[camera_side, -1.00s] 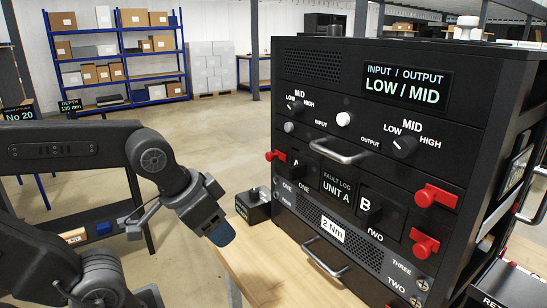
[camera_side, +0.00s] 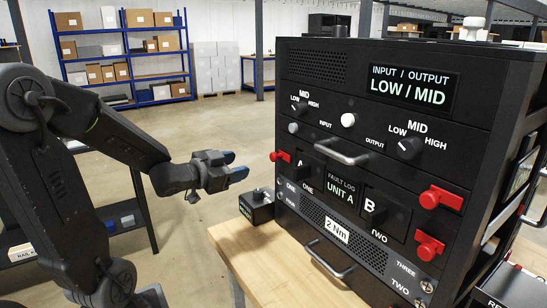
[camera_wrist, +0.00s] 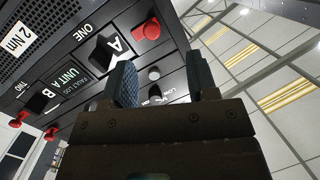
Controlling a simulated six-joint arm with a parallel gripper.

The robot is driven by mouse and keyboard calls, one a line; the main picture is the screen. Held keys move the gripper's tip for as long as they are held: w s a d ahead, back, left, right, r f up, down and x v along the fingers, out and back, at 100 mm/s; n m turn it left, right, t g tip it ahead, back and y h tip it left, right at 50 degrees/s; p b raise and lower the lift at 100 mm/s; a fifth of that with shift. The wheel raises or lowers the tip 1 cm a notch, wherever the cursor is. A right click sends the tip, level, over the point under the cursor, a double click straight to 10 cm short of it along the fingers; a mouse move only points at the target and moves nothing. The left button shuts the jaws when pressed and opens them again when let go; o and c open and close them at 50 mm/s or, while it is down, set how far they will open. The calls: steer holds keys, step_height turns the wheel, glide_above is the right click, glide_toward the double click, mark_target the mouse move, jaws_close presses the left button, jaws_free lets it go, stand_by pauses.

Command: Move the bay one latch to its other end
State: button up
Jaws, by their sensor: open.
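The black rack unit (camera_side: 300,118) stands on a wooden bench. Its bay labelled ONE has a black block lettered A (camera_side: 298,167), with a red latch (camera_side: 280,156) at its upper left. The wrist view shows this latch (camera_wrist: 147,29) beside the A block (camera_wrist: 106,54). My gripper (camera_side: 232,165) is left of the rack front, pointing right toward it and apart from it. In the wrist view my gripper (camera_wrist: 165,82) has its two blue-padded fingers spread with nothing between them. The latch's exact end position is hard to tell.
Red latches (camera_side: 441,197) sit at the rack's right, near the block lettered B (camera_side: 374,208). Metal handles (camera_side: 341,152) stick out from the front. A small black box (camera_side: 257,206) stands on the bench (camera_side: 250,262) below my gripper. Open space lies left of the rack.

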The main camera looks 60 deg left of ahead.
mark_target(272, 157)
steer(key=w+h, duration=0.1)
steer(key=w, duration=0.3)
steer(key=w+m+t+h, duration=0.1)
steer(key=w, duration=0.2)
steer(key=w+t+h, duration=0.1)
steer(key=w, duration=0.3)
steer(key=shift+w+f, duration=0.25)
steer(key=shift+w, duration=0.1)
jaws_close()
stand_by(0.5)
